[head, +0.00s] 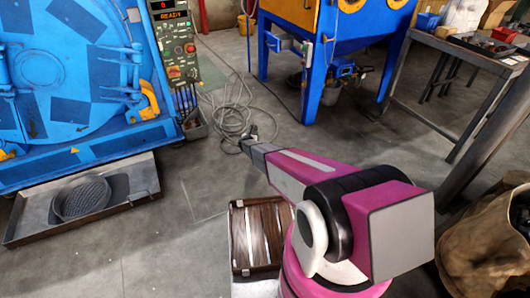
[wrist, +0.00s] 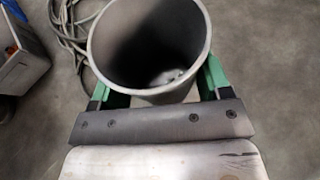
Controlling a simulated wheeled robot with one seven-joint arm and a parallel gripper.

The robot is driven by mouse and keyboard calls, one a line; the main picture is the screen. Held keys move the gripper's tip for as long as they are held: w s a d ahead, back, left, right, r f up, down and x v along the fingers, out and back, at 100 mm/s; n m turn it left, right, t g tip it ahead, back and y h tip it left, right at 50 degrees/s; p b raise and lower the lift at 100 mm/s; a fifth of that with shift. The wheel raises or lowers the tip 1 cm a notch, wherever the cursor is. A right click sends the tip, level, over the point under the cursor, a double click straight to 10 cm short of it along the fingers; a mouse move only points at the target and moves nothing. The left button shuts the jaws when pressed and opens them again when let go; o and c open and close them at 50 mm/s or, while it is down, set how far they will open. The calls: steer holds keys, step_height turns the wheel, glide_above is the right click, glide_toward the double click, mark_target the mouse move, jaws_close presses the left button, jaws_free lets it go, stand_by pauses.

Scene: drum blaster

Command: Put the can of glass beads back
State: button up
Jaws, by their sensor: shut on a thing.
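A grey, round, open-topped can (wrist: 118,50) fills the upper middle of the wrist view. Its inside is dark, with a small pale patch at the bottom that I cannot make out clearly. My gripper (wrist: 160,88) is shut on the can, with one green finger on each side of it. In the head view my arm reaches up and left over the floor. The can and the fingers cannot be made out there.
Loose grey cables (head: 232,115) lie on the floor near the arm's end. A blue drum machine (head: 45,75) stands left, with a metal tray (head: 125,190) before it. A blue cabinet (head: 340,45) stands behind, a workbench (head: 455,52) right. A slatted crate (head: 240,235) sits beside my base.

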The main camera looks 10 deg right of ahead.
step_height(320, 180, down, 8)
steer(key=w, duration=0.2)
steer(key=shift+n+y, duration=0.3)
steer(key=shift+n, duration=0.1)
steer(key=w+d+f, duration=0.2)
steer(key=d, duration=0.1)
steer(key=w+d+f, duration=0.2)
steer(key=d, duration=0.1)
steer(key=w+d+f, duration=0.2)
steer(key=d, duration=0.1)
steer(key=shift+w+f, duration=0.15)
steer(key=shift+w, duration=0.05)
steer(key=shift+f, duration=1.95)
steer(key=shift+f, duration=0.15)
steer(key=o, duration=1)
